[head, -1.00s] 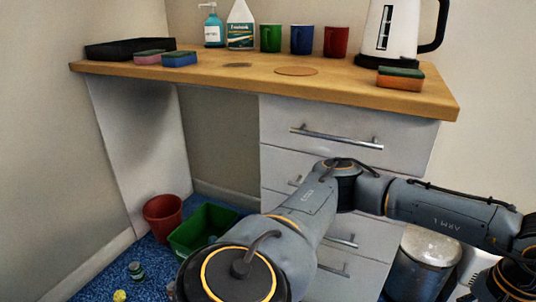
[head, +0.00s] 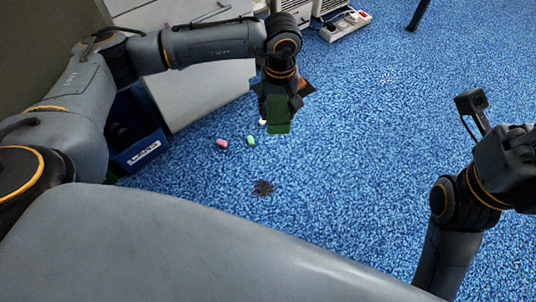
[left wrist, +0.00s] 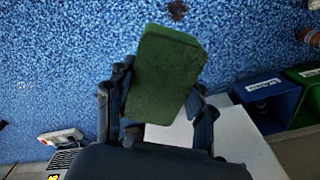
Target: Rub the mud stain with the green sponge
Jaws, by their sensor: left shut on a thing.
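My left gripper (head: 279,104) is shut on the green sponge (head: 279,122) and holds it above the blue floor. The sponge's green face fills the middle of the left wrist view (left wrist: 165,72), between the two fingers (left wrist: 160,105). An orange-brown part shows beside the gripper in the head view. The mud stain (head: 263,188) is a dark brown patch on the carpet, nearer to me than the sponge and apart from it. The stain also shows at the top of the left wrist view (left wrist: 177,9). My right arm is at the right edge, its fingertips out of view.
Small pink (head: 221,143) and green (head: 251,140) pieces lie on the carpet between cabinet and stain. A blue bin (head: 143,152) stands at left by the white cabinet (head: 200,85). A power strip (head: 345,25) lies at the back. Carpet right of the stain is clear.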

